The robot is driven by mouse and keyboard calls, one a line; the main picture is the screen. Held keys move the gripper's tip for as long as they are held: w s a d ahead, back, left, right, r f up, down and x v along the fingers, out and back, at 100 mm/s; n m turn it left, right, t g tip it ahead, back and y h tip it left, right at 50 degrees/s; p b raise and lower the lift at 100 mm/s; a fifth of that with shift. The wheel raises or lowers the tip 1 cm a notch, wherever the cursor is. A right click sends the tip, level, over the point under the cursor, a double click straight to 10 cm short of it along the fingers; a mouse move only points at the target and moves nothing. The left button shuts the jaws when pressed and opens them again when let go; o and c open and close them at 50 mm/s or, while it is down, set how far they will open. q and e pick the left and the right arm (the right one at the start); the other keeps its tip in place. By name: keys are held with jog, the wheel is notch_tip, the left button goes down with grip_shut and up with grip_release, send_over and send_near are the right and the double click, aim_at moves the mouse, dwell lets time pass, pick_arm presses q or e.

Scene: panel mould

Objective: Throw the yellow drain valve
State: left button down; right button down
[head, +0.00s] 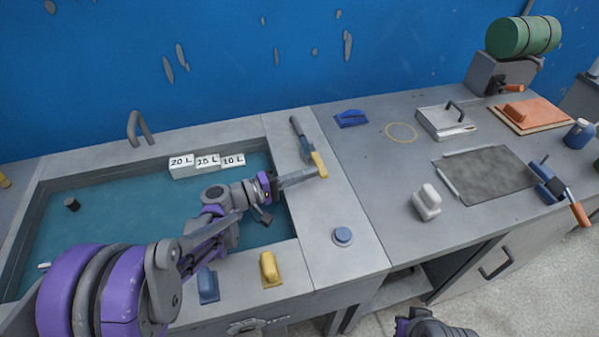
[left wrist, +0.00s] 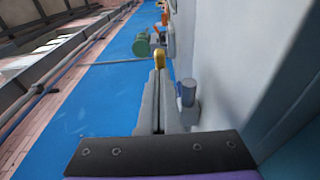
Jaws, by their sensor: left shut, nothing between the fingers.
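A yellow handle (head: 320,165) stands on the grey deck to the right of the sink basin. My left gripper (head: 312,173) is shut and empty, its fingertips at or very near this handle's left side. I cannot tell whether they touch. In the left wrist view the yellow handle (left wrist: 159,59) shows just beyond the closed fingertips (left wrist: 157,72). A second yellow handle-like piece (head: 269,270) stands on the basin's front rim, apart from the gripper. Neither is labelled as the drain valve. Of my right arm only a small part shows at the bottom edge; its fingers are not seen.
A blue knob (head: 342,236) is in front. A white block (head: 426,202) sits on the right counter.

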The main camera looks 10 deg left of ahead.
pick_arm(q)
jog(key=shift+d, duration=0.25)
dwell(0.3)
jog(key=shift+r, duration=0.2)
notch_tip(320, 180, up, 10)
jog(key=p, duration=0.2)
jog(key=shift+a+f, duration=0.15)
jog(key=shift+f, duration=0.05)
jog(key=shift+f, duration=0.1)
